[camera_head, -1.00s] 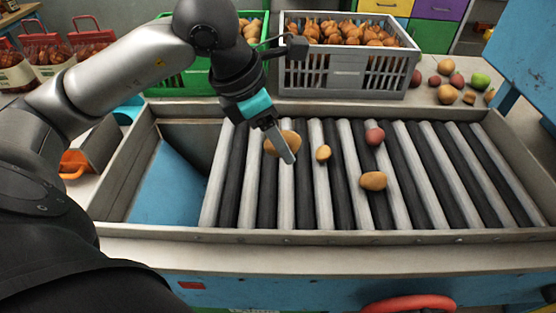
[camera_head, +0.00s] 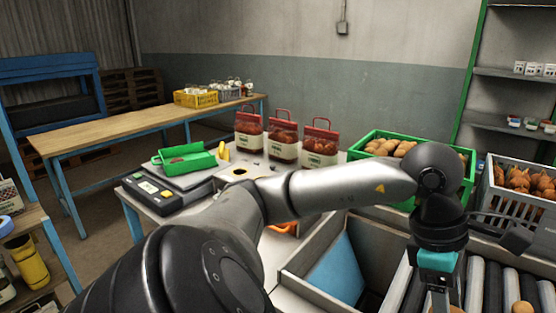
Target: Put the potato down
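My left gripper (camera_head: 442,297) is at the bottom right, pointing down over the roller table (camera_head: 473,280). A brown potato (camera_head: 455,309) shows at the fingers, cut off by the bottom edge. It looks gripped, but the fingertips are out of frame and one finger covers part of it. I cannot tell whether the potato touches the rollers. A smaller potato (camera_head: 522,307) lies on the rollers to the right. My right gripper is not in view.
A blue chute (camera_head: 338,272) lies left of the rollers. A green crate (camera_head: 470,175) and a grey crate (camera_head: 489,200) with produce stand behind. Red-topped sacks (camera_head: 283,141) and a scale (camera_head: 165,196) with a green tray (camera_head: 187,158) stand on the left bench.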

